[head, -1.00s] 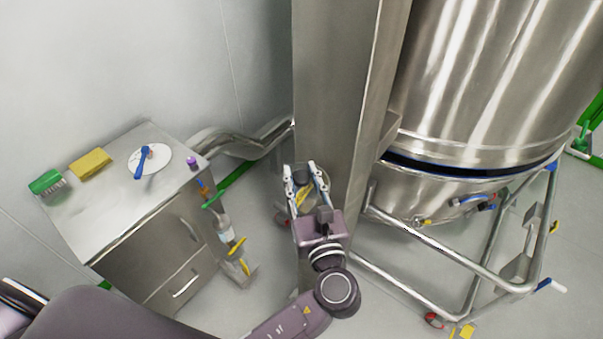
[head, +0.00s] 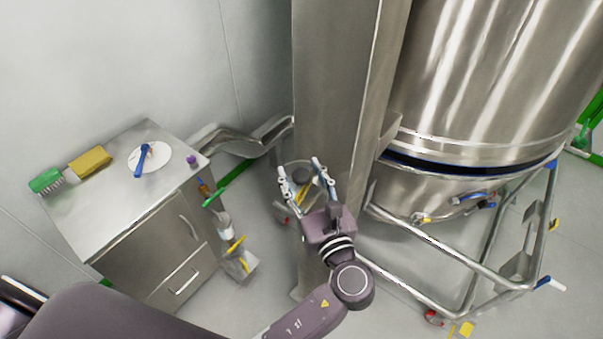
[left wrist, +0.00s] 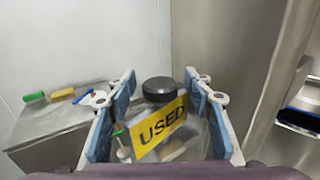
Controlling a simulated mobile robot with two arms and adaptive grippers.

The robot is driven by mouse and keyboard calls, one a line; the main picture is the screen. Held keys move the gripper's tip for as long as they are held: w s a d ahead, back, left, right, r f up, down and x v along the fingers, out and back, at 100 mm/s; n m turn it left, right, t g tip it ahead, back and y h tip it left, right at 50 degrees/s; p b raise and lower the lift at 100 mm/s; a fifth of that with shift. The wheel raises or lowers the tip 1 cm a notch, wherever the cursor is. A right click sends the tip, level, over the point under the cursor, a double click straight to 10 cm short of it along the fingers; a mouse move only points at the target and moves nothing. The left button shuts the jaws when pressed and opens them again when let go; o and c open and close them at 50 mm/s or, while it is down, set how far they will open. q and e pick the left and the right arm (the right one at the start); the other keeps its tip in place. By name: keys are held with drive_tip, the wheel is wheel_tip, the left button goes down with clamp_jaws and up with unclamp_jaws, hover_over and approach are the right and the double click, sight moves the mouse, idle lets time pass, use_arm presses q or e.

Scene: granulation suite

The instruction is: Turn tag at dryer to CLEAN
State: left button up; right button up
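A yellow tag (left wrist: 160,127) reading "USED" hangs tilted below a dark round knob (left wrist: 159,90) in the left wrist view. In the head view the tag is a small yellow patch (head: 303,194) between the fingers. My left gripper (head: 301,176) is open in front of the tag, its fingers on either side of it; it also shows in the left wrist view (left wrist: 160,92). I see no contact between fingers and tag. The dryer (head: 480,80) is the large steel vessel at the right. My right gripper is not in view.
A steel cabinet (head: 82,220) at the left holds a green brush (head: 45,180), a yellow sponge (head: 90,161) and a white plate (head: 160,157) with a blue-handled tool. A steel column (head: 335,80) stands directly behind my left gripper. A tubular frame (head: 440,245) surrounds the vessel's base.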

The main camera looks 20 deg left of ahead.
use_arm(q)
drive_tip(key=shift+s, duration=0.1)
drive_tip(key=v, duration=0.7)
drive_tip(key=shift+s+d, duration=0.1)
drive_tip(key=shift+d, duration=0.1)
